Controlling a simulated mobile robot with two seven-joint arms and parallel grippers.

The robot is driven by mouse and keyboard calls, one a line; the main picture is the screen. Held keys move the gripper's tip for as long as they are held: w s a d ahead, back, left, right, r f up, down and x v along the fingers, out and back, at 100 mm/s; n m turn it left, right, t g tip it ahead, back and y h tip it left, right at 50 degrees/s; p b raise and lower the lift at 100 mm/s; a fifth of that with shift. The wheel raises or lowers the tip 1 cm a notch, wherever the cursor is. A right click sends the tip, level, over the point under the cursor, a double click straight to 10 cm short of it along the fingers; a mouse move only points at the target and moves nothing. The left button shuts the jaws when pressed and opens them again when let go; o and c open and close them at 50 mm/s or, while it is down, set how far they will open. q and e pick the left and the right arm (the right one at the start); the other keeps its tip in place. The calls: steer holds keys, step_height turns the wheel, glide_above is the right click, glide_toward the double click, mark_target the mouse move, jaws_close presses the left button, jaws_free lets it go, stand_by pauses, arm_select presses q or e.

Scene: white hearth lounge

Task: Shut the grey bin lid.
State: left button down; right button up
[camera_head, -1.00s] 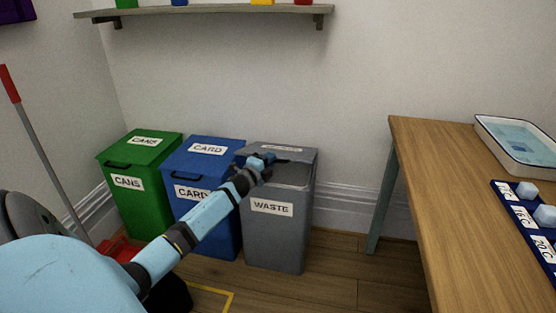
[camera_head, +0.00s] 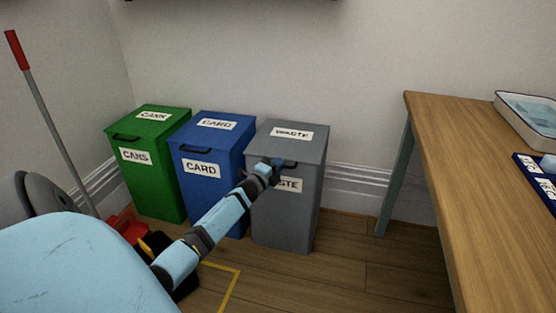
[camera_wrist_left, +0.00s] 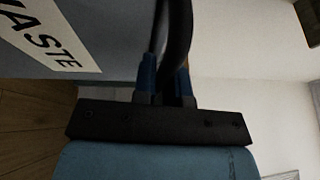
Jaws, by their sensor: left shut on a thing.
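The grey bin (camera_head: 283,223) marked WASTE stands at the right end of a row of three bins. Its lid (camera_head: 310,145) lies flat on top, with its WASTE label facing up, and looks closed. My left gripper (camera_head: 274,165) is at the lid's front edge, shut on the dark lid handle (camera_head: 287,163). In the left wrist view the handle (camera_wrist_left: 178,45) runs between the blue fingers, and the bin's front label (camera_wrist_left: 45,35) shows at upper left. My arm hides part of the bin's front label in the head view. My right gripper is not in view.
A blue CARD bin (camera_head: 210,150) and a green CANS bin (camera_head: 150,150) stand to the left, both lids down. A wooden table (camera_head: 470,180) with a white tray (camera_head: 530,118) is at the right. A red dustpan (camera_head: 128,226) lies on the floor at left.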

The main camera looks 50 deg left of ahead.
arm_select(q)
steer(key=shift+s+f, duration=0.1)
steer(key=shift+f, duration=0.2)
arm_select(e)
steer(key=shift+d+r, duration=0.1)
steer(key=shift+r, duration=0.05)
arm_select(q)
steer(key=shift+f, duration=0.15)
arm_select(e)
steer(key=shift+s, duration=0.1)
arm_select(q)
steer(key=c, duration=1.2)
jaws_free()
steer(key=shift+f, duration=0.1)
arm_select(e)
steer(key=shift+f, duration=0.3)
arm_select(q)
steer(key=shift+s+r, duration=0.1)
steer(key=shift+r, duration=0.1)
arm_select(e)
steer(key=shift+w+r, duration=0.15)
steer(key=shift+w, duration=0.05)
